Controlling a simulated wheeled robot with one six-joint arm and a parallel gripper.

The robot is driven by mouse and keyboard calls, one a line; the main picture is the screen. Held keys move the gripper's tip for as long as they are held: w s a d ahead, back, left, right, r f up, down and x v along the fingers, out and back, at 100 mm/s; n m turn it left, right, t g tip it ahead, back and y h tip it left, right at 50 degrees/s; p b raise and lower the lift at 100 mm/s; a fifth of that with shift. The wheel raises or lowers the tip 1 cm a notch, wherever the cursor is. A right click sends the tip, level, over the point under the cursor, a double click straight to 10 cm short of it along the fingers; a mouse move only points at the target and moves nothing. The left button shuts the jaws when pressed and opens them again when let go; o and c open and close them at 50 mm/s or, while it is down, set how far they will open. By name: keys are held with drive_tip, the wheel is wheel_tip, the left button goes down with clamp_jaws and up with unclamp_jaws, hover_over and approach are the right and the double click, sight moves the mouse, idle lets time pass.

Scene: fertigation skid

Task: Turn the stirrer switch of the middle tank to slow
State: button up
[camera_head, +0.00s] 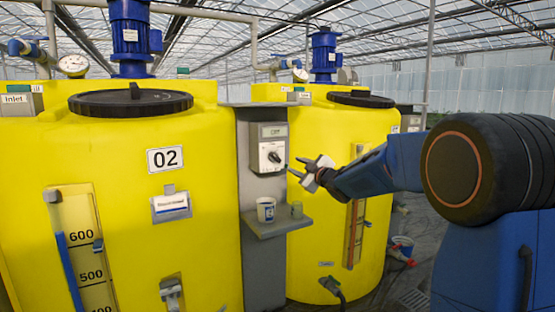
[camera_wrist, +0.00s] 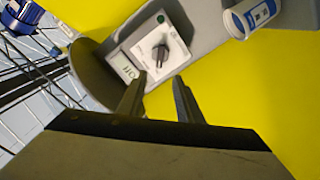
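The stirrer switch is a black knob (camera_head: 275,157) on a white plate, on a grey post between two yellow tanks. A small display above it reads "OFF" (camera_head: 273,132). The left tank (camera_head: 215,215) carries the label 02. In the wrist view the knob (camera_wrist: 160,54) lies just beyond my fingertips, with a green spot beside it. My gripper (camera_head: 298,169) is just right of the switch plate in the head view. Its two fingers (camera_wrist: 156,88) are apart with nothing between them, and the knob appears clear of them.
The cup also shows in the wrist view (camera_wrist: 250,16). The right tank (camera_head: 325,215) stands close behind my arm.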

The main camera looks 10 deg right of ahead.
sight(276, 157)
drive_tip(key=x, duration=1.5)
drive_tip(key=shift+w+f, duration=0.1)
drive_tip(key=shift+w, duration=0.15)
drive_tip(key=shift+a, duration=0.1)
clamp_jaws()
